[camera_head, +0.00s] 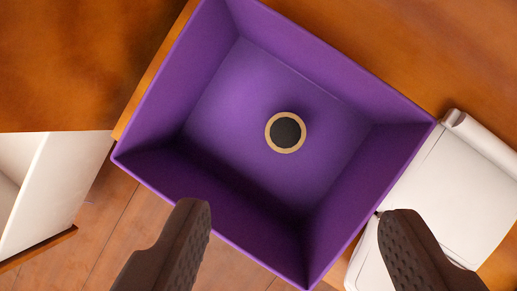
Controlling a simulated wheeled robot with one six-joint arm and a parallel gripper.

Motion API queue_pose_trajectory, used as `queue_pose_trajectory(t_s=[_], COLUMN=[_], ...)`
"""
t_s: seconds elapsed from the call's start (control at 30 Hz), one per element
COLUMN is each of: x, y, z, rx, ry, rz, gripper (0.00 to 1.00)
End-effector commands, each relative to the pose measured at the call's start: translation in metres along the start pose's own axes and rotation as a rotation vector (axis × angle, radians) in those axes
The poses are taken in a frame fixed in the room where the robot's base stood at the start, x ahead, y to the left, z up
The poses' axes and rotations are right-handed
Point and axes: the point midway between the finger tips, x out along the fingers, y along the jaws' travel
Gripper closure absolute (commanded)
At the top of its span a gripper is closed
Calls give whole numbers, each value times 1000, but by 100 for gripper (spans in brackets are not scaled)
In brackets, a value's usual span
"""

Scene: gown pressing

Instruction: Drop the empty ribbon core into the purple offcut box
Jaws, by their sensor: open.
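The purple offcut box (196,72) is open at the top and fills the middle of the view, turned at an angle. The ribbon core (285,132), a tan ring with a dark centre, lies inside on the box floor, apart from the walls. My gripper (296,218) is open, with its two dark fingers spread wide at the bottom of the view. Nothing is between the fingers. They show in front of the near side of the box, and the core is beyond them.
A white flat device (455,190) with a raised bar stands right of the box on the brown wooden surface (420,50). A white open-sided unit (62,185) is at the left. Wooden floor shows at the lower left.

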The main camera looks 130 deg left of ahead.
Motion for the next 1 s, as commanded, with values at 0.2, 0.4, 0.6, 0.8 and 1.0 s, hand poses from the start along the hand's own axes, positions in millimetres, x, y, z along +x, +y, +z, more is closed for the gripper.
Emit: queue_pose_trajectory(t_s=[0.2, 0.4, 0.6, 0.8, 1.0], x=[-39, -67, -82, -84, -90], y=[0, 0, 0, 0, -3], z=[-1, 0, 0, 0, 1], rx=[0, 0, 0, 0, -6], ry=[2, 0, 0, -1, 1], rz=[0, 0, 0, 0, -3], gripper=[39, 39, 39, 39, 39])
